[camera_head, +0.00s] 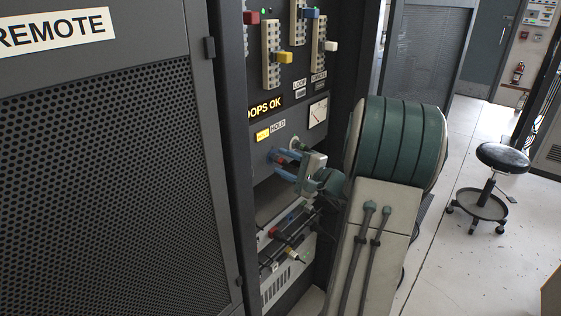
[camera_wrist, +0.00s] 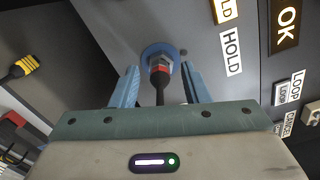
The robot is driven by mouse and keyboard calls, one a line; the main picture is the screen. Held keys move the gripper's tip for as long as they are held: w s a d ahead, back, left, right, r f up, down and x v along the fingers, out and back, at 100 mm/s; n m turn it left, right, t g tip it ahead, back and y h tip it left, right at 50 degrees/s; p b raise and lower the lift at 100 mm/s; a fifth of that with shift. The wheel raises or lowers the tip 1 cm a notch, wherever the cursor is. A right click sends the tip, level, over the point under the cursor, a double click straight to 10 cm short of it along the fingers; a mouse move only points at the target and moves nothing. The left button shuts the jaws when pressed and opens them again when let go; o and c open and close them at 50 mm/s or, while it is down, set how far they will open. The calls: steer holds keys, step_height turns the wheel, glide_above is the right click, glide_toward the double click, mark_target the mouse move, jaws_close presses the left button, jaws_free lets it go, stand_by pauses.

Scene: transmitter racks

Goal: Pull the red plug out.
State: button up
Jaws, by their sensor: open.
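In the head view my gripper (camera_head: 276,163) is close to the rack panel below the lit yellow button; the plug is mostly hidden there by the fingers.
Coloured switch handles, including a red one (camera_head: 251,18) and a yellow one (camera_head: 284,57), stick out above. Several plugs and cables (camera_head: 285,238) lie on a lower shelf. A perforated rack door (camera_head: 120,170) stands left. A stool (camera_head: 502,158) stands on open floor at right.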

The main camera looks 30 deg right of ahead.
steer(key=shift+b, duration=0.3)
jaws_close()
steer(key=shift+s, duration=0.15)
steer(key=shift+b+v, duration=0.65)
steer(key=shift+v, duration=2.2)
